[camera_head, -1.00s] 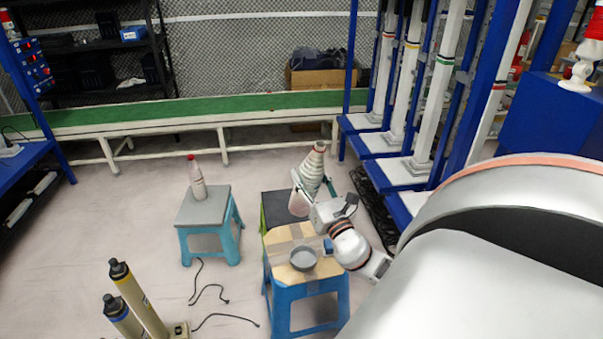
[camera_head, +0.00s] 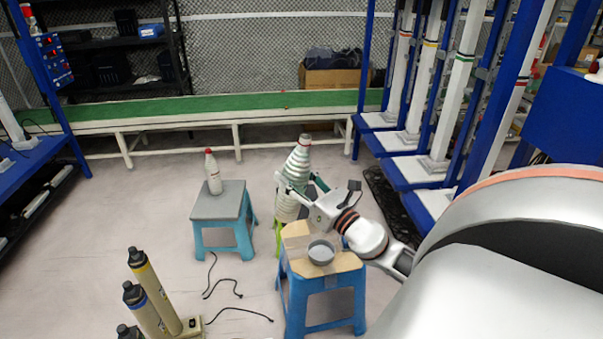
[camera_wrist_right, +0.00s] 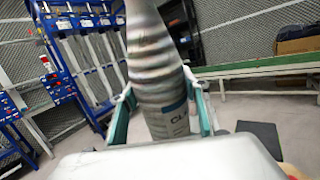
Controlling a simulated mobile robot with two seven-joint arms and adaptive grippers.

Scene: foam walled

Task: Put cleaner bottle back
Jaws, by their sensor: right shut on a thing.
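The cleaner bottle (camera_head: 298,160) is a tall, ribbed, pale bottle tapering to a narrow top. My right gripper (camera_head: 296,190) is shut around its lower body and holds it nearly upright, leaning slightly. In the right wrist view the bottle (camera_wrist_right: 152,60) stands between the two green-padded fingers (camera_wrist_right: 160,112), with a partly visible label starting "CL". Its base is hidden there by the gripper body. In the head view the bottle is behind and left of the wooden-topped blue stool (camera_head: 338,262). My left gripper is not in view.
A white bottle with a red cap (camera_head: 213,174) stands on a grey-topped teal stool (camera_head: 217,206) to the left. A grey bowl (camera_head: 321,253) sits on the wooden-topped stool. Dark-capped cylinders (camera_head: 152,295) stand at front left. Blue racks (camera_head: 405,170) stand right. Open floor lies left.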

